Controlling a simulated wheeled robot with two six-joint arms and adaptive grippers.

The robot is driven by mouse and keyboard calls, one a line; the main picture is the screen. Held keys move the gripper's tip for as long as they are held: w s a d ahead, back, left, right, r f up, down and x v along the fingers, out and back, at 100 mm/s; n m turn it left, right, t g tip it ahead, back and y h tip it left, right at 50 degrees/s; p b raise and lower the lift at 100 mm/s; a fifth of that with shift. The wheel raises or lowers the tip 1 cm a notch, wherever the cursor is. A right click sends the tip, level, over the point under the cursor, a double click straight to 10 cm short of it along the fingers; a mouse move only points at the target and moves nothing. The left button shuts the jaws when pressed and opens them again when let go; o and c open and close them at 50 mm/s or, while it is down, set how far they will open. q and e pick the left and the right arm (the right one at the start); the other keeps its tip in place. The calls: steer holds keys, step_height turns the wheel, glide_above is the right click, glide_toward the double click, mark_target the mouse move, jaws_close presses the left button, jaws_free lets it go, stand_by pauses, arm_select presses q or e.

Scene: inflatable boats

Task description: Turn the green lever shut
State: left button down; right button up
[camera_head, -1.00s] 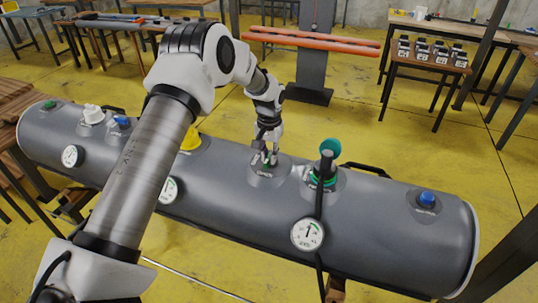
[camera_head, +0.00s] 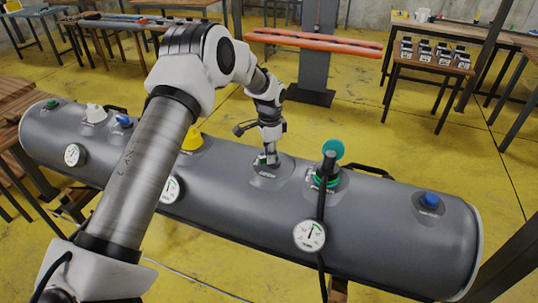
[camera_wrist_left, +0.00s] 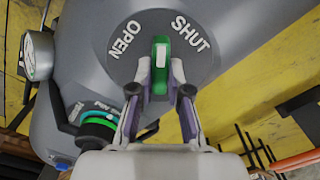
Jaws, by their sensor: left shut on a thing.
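The green lever (camera_wrist_left: 161,82) sits on a round grey plate with the words OPEN (camera_wrist_left: 124,39) and SHUT (camera_wrist_left: 190,33). It is upright in the left wrist view, with a white stripe on top, and its far end points between the two words. My left gripper (camera_wrist_left: 161,75) is shut on the lever, one finger on each side. In the head view my left gripper (camera_head: 266,160) reaches down onto the grey tube and mostly hides the lever. My right gripper is not in view.
Right of the lever, a black hose with a teal cap (camera_head: 332,150) stands in a green-ringed fitting. A gauge (camera_head: 309,235) is on the tube's front. A yellow cone (camera_head: 191,141) and a blue valve (camera_head: 429,199) are farther along the tube. A black handle (camera_head: 368,169) is behind.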

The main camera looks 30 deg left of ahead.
arm_select(q)
steer(key=m, duration=0.4)
steer(key=shift+w+f, duration=0.15)
steer(key=shift+f, duration=0.05)
steer(key=shift+w+m+b, duration=0.1)
steer(key=shift+m+b, duration=0.25)
steer(key=shift+m, duration=1.45)
steer(key=shift+f, duration=0.1)
steer(key=c, duration=1.3)
jaws_free()
steer(key=shift+o, duration=0.9)
steer(key=shift+w+d, duration=0.15)
